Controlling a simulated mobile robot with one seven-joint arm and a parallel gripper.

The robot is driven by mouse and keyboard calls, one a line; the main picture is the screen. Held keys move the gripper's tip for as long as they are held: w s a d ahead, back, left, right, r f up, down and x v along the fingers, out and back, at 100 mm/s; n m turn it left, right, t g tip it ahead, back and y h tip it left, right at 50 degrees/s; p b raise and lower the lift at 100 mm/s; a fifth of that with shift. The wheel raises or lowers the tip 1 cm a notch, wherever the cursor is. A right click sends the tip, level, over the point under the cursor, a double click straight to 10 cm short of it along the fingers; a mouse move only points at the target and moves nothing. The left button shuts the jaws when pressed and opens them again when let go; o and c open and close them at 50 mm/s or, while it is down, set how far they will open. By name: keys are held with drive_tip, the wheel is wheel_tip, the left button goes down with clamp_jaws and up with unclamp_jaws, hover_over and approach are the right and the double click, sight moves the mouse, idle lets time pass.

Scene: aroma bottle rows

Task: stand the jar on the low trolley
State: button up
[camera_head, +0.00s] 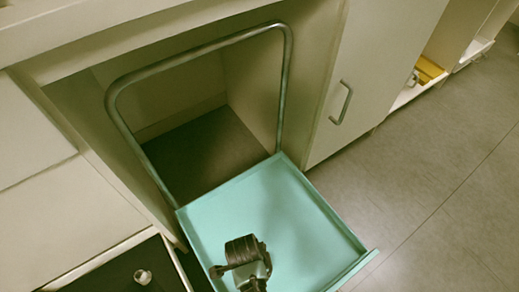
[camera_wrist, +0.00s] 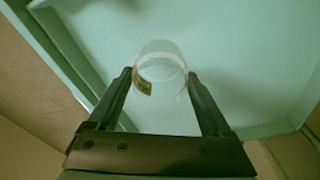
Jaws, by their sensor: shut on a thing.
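The jar (camera_wrist: 160,62) is a clear, see-through cylinder with a small yellow label, seen in the wrist view between my gripper's two dark fingers. My gripper (camera_wrist: 160,77) is shut on it. In the head view my gripper (camera_head: 246,272) is over the near middle part of the low trolley, and the jar is mostly hidden by it. The low trolley (camera_head: 302,212) has a flat teal deck with a raised rim and a grey tube handle (camera_head: 200,48) at its far end. The deck also fills much of the wrist view (camera_wrist: 245,60). I cannot tell whether the jar touches the deck.
Pale cabinets stand behind and left of the trolley, with an open dark-floored bay (camera_head: 205,150) behind its handle. A cabinet door with a bar handle (camera_head: 341,102) is at the right. A dark surface with a small object (camera_head: 143,277) is at the lower left. Grey floor (camera_head: 430,200) is clear at the right.

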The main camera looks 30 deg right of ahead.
drive_tip(key=shift+f+b, duration=1.2)
drive_tip(key=shift+f, duration=0.9)
drive_tip(key=shift+f, duration=0.25)
drive_tip(key=o, duration=1.2)
drive_tip(key=shift+r, duration=0.1)
wheel_tip(320, 180, up, 12)
drive_tip(key=a+p, duration=0.1)
drive_tip(key=p, duration=0.6)
drive_tip(key=shift+w+a, duration=0.15)
drive_tip(key=shift+w, duration=0.1)
